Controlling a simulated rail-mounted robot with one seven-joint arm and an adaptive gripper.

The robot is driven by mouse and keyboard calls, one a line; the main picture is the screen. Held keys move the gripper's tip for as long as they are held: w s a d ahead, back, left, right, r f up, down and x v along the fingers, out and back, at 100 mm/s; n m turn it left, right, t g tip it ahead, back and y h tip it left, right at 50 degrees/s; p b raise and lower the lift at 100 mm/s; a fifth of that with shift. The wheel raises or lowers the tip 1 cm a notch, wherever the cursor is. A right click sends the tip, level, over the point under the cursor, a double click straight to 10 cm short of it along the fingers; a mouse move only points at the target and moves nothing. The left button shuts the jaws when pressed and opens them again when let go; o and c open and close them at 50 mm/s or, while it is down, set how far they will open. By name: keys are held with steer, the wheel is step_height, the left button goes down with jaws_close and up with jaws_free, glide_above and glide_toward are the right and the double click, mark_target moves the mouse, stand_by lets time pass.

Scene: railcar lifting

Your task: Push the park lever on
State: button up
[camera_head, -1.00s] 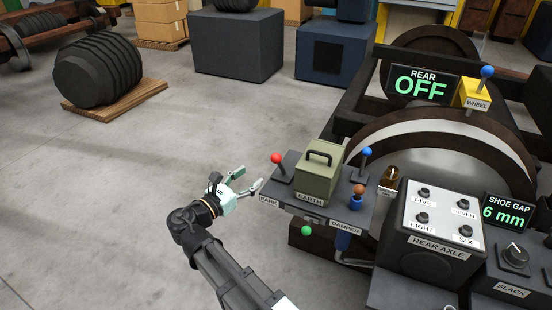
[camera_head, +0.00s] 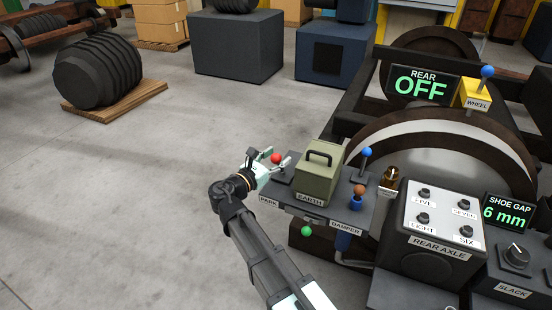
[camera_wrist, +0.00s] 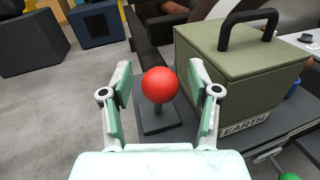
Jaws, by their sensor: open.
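The park lever has a red ball knob (camera_head: 276,158) on a short dark stem. It stands at the left end of a dark shelf, behind the PARK label (camera_head: 268,202). My gripper (camera_head: 277,158) is at the lever, its fingers open. In the wrist view the red knob (camera_wrist: 160,85) sits between the two open fingers (camera_wrist: 160,88), with a gap on each side. The stem runs down to a dark square base (camera_wrist: 160,120). I cannot tell whether a finger touches the lever.
The green EARTH box (camera_head: 319,172) with a black handle stands just right of the lever, close to my right finger. Beyond it are a blue-knobbed lever (camera_head: 367,153) and an orange-brown knob (camera_head: 358,190). A green knob (camera_head: 306,231) hangs below the shelf.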

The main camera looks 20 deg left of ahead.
jaws_close()
steer(key=shift+r, duration=0.1)
